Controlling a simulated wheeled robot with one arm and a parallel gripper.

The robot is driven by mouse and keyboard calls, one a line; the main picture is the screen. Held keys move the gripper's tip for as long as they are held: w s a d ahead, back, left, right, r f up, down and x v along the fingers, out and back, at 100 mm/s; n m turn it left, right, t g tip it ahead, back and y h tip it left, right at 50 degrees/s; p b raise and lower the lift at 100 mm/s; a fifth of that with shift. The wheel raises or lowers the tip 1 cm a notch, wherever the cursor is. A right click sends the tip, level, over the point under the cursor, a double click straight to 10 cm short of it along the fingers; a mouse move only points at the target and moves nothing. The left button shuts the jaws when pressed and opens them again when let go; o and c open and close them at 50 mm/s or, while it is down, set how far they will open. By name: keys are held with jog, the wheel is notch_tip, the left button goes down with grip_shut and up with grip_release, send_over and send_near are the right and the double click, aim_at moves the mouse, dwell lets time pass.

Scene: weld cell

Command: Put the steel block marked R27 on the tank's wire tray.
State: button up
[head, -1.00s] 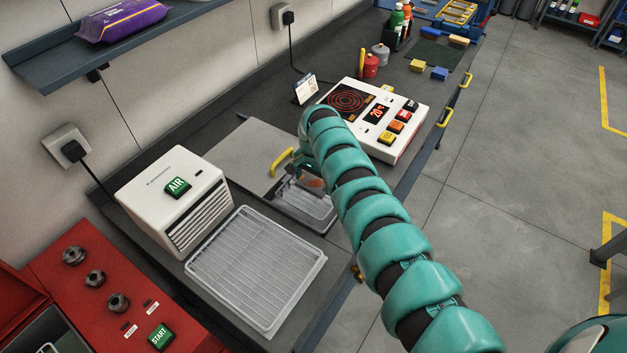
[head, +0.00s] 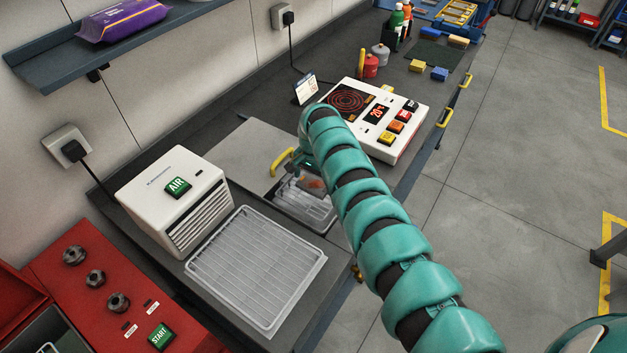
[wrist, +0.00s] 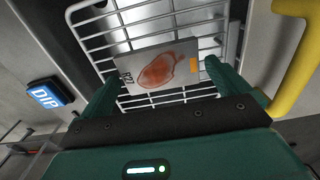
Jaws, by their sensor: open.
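A flat steel block (wrist: 160,68) with a red-brown patch and an orange mark lies over the wire tray (wrist: 90,42) of the tank. The block appears to rest on the wires. My gripper (wrist: 160,80) is open, with one finger beside each end of the block. In the head view, the block (head: 314,184) shows partly beside my gripper (head: 302,178) at the tank's opening, and the wire tray (head: 318,212) is partly hidden by my arm.
A yellow handle (wrist: 297,60) stands close to the right finger. A blue DIP button (wrist: 49,95) is at the left. An empty wire rack (head: 258,270) lies beside the white AIR blower (head: 172,200). A white hotplate (head: 376,118) stands beyond my arm.

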aim_at(314, 184)
notch_tip(314, 184, up, 11)
jog(key=b, duration=0.2)
jog(key=shift+r, duration=0.15)
jog(key=shift+s, duration=0.1)
dwell(0.6)
